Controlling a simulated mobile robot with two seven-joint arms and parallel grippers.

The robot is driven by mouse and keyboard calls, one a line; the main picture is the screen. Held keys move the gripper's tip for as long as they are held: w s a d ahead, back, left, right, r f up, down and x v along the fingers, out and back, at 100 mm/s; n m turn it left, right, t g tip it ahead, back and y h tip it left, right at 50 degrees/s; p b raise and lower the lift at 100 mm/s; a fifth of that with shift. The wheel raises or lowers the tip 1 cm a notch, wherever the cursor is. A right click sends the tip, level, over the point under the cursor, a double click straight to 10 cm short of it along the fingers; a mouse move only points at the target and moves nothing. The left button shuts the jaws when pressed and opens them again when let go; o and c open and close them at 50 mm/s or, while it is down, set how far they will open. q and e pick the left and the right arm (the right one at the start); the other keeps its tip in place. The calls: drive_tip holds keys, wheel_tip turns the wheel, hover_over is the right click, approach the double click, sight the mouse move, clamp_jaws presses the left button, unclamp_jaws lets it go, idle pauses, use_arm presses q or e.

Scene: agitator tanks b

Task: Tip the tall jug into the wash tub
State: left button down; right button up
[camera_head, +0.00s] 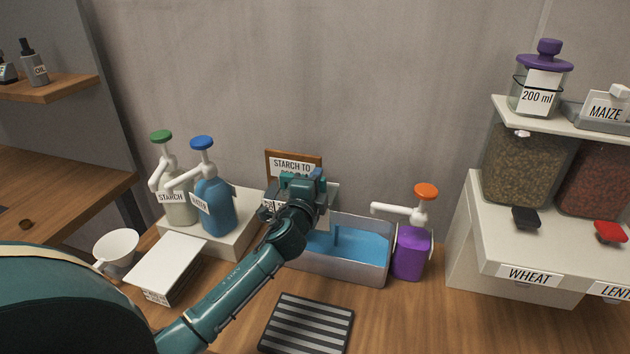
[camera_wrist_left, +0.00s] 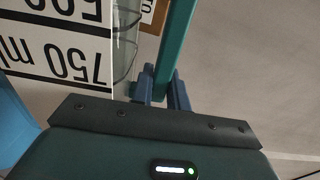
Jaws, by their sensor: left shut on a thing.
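The wash tub (camera_head: 345,266) is a grey open box with blue liquid in it, standing on the wooden counter. My left gripper (camera_head: 300,190) is over the tub's back left part. In the left wrist view its fingers (camera_wrist_left: 160,88) are shut on a teal upright bar, which looks like the handle of the tall jug. The jug (camera_wrist_left: 70,62) shows there as clear wall with white labels reading 750 ml and 500, upside down in the picture. In the head view my gripper and arm hide most of the jug, so I cannot tell its tilt. My right gripper is out of view.
A purple pump bottle (camera_head: 411,252) stands against the tub's right end. Starch (camera_head: 178,207) and water (camera_head: 215,205) pump bottles stand on a raised block at left. A small sign (camera_head: 292,163) stands behind the tub. A striped mat (camera_head: 306,323) lies in front; grain dispensers stand at right.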

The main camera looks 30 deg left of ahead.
use_arm(q)
drive_tip(key=shift+w+d+f+m, duration=0.15)
drive_tip(key=shift+d+f+m, duration=0.15)
drive_tip(key=shift+d+m, duration=0.2)
drive_tip(key=shift+d+r, duration=0.1)
drive_tip(key=shift+d, duration=0.05)
drive_tip(key=shift+w+d+m, duration=0.15)
drive_tip(key=shift+d+m, duration=0.3)
drive_tip(key=shift+m, duration=0.15)
